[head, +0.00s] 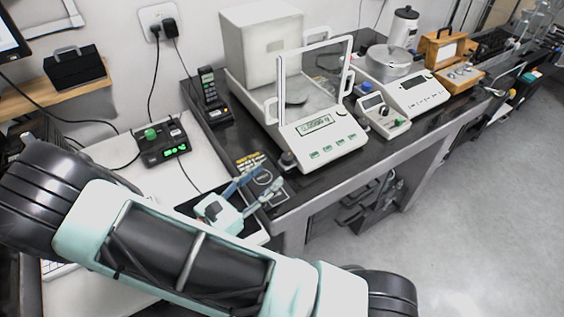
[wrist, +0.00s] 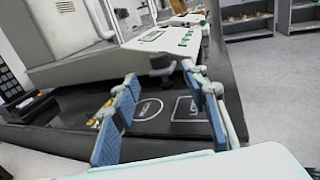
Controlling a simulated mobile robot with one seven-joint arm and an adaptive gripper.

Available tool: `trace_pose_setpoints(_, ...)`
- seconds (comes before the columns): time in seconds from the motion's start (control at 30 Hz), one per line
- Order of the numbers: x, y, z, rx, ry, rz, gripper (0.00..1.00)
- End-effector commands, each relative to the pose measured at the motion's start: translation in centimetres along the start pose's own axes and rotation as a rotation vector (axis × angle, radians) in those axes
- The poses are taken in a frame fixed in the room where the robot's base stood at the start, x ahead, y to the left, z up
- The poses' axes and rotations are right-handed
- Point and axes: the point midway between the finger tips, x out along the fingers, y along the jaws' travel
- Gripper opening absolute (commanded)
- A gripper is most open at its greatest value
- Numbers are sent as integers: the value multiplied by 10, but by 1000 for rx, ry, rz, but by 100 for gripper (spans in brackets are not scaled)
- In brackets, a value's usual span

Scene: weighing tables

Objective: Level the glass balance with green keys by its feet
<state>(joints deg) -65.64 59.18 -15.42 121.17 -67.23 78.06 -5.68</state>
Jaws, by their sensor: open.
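The glass balance with green keys (head: 318,140) stands on the dark bench, with a white body, a lit display and a glass draft shield with a pan inside. It also shows in the wrist view (wrist: 100,62). A dark round foot (head: 288,158) sits at its front left corner. The same foot (wrist: 161,62) shows in the wrist view, ahead of and between my fingers. My gripper (head: 262,180) is open and empty, in front of that foot and apart from it. Its blue-padded fingers also show in the wrist view (wrist: 165,105). The balance's other feet are hidden or too small to tell.
A cordless phone (head: 212,97) stands left of the balance. A small device (head: 384,115) and a second balance with a round lid (head: 412,90) stand to its right. A black box with a green knob (head: 162,142) is at left. Printed marks lie on the bench below my gripper.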

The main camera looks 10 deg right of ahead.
Motion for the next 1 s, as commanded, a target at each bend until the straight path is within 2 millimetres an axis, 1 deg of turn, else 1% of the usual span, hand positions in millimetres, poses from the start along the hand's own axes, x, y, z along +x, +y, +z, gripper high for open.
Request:
trace_pose_setpoints(0.03,12,-2,0,-1,-2,-5,41)
trace_pose_setpoints(0.1,25,-2,1,-1,-2,-5,41)
trace_pose_setpoints(0.2,43,-1,0,0,-1,-4,41)
trace_pose_setpoints(0.33,59,-1,0,1,0,-2,41)
trace_pose_setpoints(0.5,70,-1,0,0,1,-2,41)
trace_pose_setpoints(0.77,70,-1,0,1,1,-1,41)
trace_pose_setpoints(1.0,70,0,0,1,1,-1,16)
